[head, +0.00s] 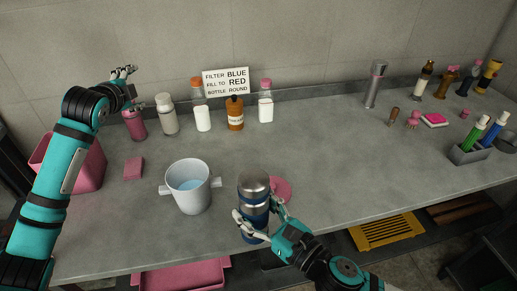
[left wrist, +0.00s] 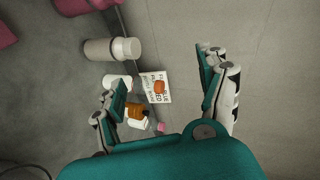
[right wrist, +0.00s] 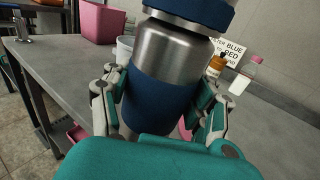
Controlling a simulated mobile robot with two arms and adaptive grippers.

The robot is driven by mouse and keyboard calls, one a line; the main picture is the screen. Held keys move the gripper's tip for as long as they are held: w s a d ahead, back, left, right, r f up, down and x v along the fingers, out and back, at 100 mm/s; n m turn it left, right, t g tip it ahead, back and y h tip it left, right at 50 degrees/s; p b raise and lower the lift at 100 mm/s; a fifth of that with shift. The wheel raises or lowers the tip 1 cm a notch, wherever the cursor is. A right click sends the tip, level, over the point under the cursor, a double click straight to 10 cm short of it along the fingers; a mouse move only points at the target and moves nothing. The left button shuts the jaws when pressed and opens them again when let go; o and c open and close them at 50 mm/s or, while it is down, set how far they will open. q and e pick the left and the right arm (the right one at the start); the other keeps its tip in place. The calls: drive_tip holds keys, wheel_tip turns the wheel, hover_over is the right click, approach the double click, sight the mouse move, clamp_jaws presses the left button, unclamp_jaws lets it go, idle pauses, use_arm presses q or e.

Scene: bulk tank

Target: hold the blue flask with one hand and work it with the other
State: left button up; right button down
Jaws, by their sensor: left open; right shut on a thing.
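The blue flask (head: 254,207) has a steel body with blue bands and a steel top, and it stands upright at the front of the counter. My right gripper (head: 258,222) is shut around its lower part. In the right wrist view the flask (right wrist: 160,95) fills the middle, between the fingers of the right gripper (right wrist: 160,115). My left gripper (head: 124,88) is open and empty, raised at the back left near the wall, well away from the flask. The left wrist view shows the fingers of the left gripper (left wrist: 165,90) spread with nothing between them.
A grey pot (head: 188,200) with bluish liquid stands just left of the flask. A pink disc (head: 281,188) lies behind it. Several bottles and a sign (head: 226,82) line the back wall. A pink tub (head: 88,165) is at left.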

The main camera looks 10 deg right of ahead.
use_arm(q)
drive_tip(key=s+d+r+m+g+h, duration=0.25)
drive_tip(key=s+d, duration=0.25)
drive_tip(key=d, duration=0.5)
drive_tip(key=s+d+r+m+g+h, duration=0.1)
drive_tip(key=s+d+r+g+h, duration=0.2)
drive_tip(key=d, duration=0.6)
drive_tip(key=s+d+r+m+g+h, duration=0.1)
drive_tip(key=s+d+r+m+g, duration=0.15)
drive_tip(key=s+d, duration=0.55)
drive_tip(key=m+g+y, duration=0.3)
drive_tip(key=g+y, duration=0.3)
drive_tip(key=y, duration=0.2)
hover_over(259, 176)
drive_tip(key=shift+h, duration=0.25)
wheel_tip(259, 176, down, 6)
drive_tip(key=shift+w+d+r, duration=0.1)
drive_tip(key=shift+d+r, duration=0.05)
drive_tip(key=shift+r, duration=0.05)
drive_tip(key=shift+a+f, duration=0.25)
drive_tip(key=shift+f, duration=0.4)
wheel_tip(259, 176, down, 7)
drive_tip(key=shift+r, duration=0.1)
